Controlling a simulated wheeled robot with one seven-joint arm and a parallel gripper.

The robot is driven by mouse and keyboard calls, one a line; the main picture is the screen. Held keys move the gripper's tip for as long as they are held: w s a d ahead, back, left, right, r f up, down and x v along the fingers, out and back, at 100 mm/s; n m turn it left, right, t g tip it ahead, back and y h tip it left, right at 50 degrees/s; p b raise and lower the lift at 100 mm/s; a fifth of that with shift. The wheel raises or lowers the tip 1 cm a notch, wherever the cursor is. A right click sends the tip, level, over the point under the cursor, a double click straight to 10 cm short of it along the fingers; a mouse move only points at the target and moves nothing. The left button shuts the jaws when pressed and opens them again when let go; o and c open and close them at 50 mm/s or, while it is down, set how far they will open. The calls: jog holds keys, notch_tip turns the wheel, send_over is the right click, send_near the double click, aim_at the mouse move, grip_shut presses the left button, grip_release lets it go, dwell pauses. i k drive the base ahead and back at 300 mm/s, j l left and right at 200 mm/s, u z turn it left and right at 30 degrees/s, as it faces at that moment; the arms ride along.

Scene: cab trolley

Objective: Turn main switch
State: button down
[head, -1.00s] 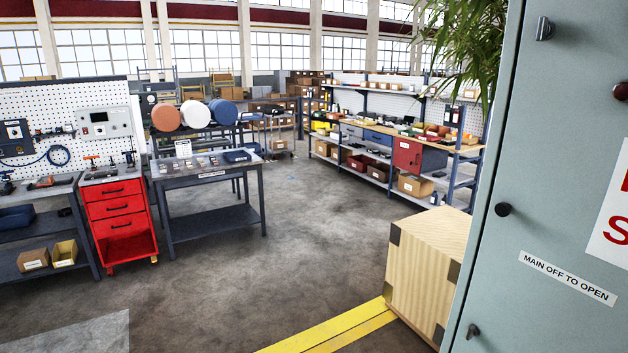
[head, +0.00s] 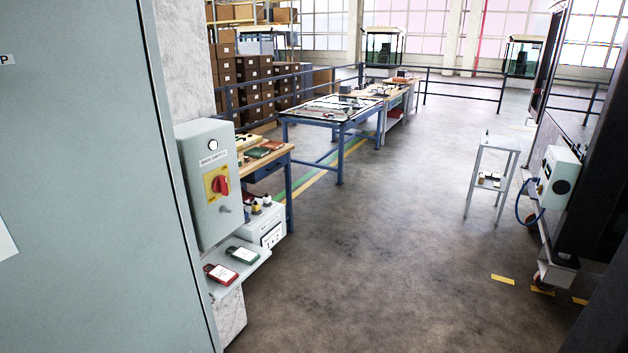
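A grey switch box (head: 208,182) is mounted on a pillar at the left in the head view. On its front is a red rotary switch handle (head: 220,186) on a yellow plate. A round white lamp or button sits above it, with a label that is too small to read surely. A small grey knob is below the plate. A large grey-green cabinet (head: 90,180) fills the left side, and part of a label ending in "P" shows on it. Which switch is the main one, I cannot tell from this view. My gripper is not in view.
A small shelf (head: 240,270) under the switch box holds a red and a green tag-like item. Blue-framed tables (head: 335,115) stand behind. A small white stand (head: 492,170) and a dark machine with a grey box (head: 558,178) are at the right. The middle floor is clear.

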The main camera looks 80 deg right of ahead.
aim_at(218, 184)
jog(key=z, duration=1.9)
jog(key=i+j+z, duration=0.2)
jog(key=i, duration=0.35)
jog(key=i+j+z, duration=0.2)
jog(key=i+j, duration=0.2)
jog(key=i, duration=0.15)
